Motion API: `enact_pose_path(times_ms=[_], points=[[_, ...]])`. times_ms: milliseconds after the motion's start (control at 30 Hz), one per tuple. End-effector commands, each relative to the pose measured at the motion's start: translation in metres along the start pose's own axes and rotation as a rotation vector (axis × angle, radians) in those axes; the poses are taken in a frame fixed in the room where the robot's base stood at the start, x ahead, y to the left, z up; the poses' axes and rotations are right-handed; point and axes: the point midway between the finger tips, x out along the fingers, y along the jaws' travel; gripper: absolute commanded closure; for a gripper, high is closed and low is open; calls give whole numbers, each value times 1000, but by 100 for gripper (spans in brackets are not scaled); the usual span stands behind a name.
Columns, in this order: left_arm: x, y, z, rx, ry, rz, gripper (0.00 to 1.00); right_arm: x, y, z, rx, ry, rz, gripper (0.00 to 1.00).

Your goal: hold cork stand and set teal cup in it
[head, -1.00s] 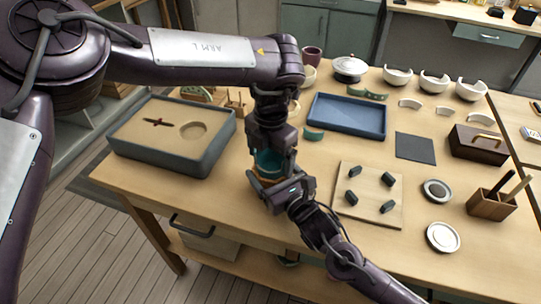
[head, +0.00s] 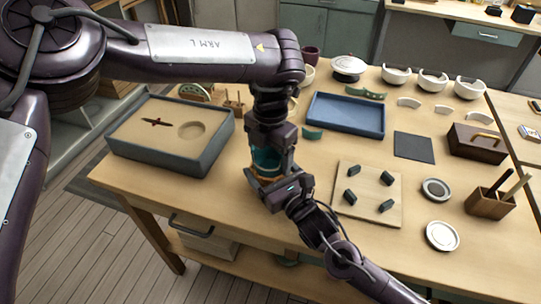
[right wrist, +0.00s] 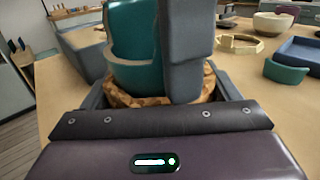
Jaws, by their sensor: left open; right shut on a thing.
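The teal cup (head: 264,158) stands in the cork stand (right wrist: 122,99), a brown, rough ring around its base in the right wrist view. The cup (right wrist: 134,76) has a broken, notched wall there. My left gripper (head: 270,152) points down over the cup. It is open, with one grey finger close in front of the cup; I cannot tell whether it touches. My right gripper (head: 278,190) is shut on the cork stand at the table's front part. Much of the stand is hidden by the grippers in the head view.
A sand tray (head: 121,160) stands to the left, a blue tray (head: 346,128) behind to the right. A board with dark pegs (head: 372,212) lies right of my right gripper. A teal shard (right wrist: 287,71) lies behind the stand. The table's front edge is near.

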Motion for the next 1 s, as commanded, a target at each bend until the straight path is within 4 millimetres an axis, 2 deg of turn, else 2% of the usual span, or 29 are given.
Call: enact_pose_path(times_ms=[67,100,1000], points=[[-7,-6,1,10,-1,-13,12,-1,-1,-7,-1,17,-3,42],[-9,-6,1,10,-1,-14,0,-1,-1,-8,-2,18,-3,42],[-52,-1,1,1,-2,-5,0,-1,-2,-6,-2,13,-4,42]])
